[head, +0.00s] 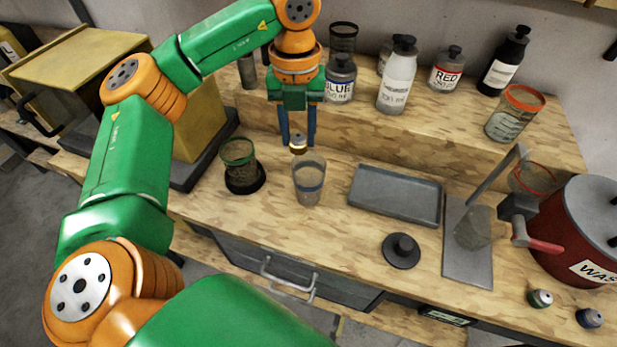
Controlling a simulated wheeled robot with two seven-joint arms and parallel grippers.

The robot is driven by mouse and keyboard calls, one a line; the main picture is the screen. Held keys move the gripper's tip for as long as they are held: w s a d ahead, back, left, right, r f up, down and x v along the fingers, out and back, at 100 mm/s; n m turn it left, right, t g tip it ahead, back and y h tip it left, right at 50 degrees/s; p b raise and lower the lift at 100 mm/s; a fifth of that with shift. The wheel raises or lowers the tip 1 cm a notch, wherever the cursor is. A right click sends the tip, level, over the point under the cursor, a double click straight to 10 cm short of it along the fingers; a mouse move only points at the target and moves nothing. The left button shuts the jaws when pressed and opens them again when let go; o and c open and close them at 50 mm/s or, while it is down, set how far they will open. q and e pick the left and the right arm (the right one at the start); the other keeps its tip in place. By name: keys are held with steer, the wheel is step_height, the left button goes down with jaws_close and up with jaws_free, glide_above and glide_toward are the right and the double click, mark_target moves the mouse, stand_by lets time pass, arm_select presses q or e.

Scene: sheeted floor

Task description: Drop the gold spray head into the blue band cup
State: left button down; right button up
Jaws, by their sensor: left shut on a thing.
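My left gripper (298,130) points down in the middle of the head view, with its blue fingers shut on the gold spray head (298,144). The gold spray head is small, with a pale top and a gold-brown lower part. It hangs just above and slightly left of the mouth of the blue band cup (308,182), a clear cup with a blue stripe, upright on the bench. A gap between the spray head and the rim is hard to judge from this angle. My right gripper is not in view.
A green-rimmed cup (239,164) stands on a black base to the left. A grey tray (396,194) and a black disc with a knob (401,250) lie to the right. Bottles, including a white one (397,77), stand on the raised shelf behind. A red waste bin (585,235) is far right.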

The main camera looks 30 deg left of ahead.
arm_select(q)
steer(key=shift+c, duration=2)
jaws_free()
steer(key=shift+s+d+r, duration=0.1)
step_height(320, 180, up, 7)
steer(key=shift+r+p, duration=0.15)
steer(key=shift+p, duration=0.6)
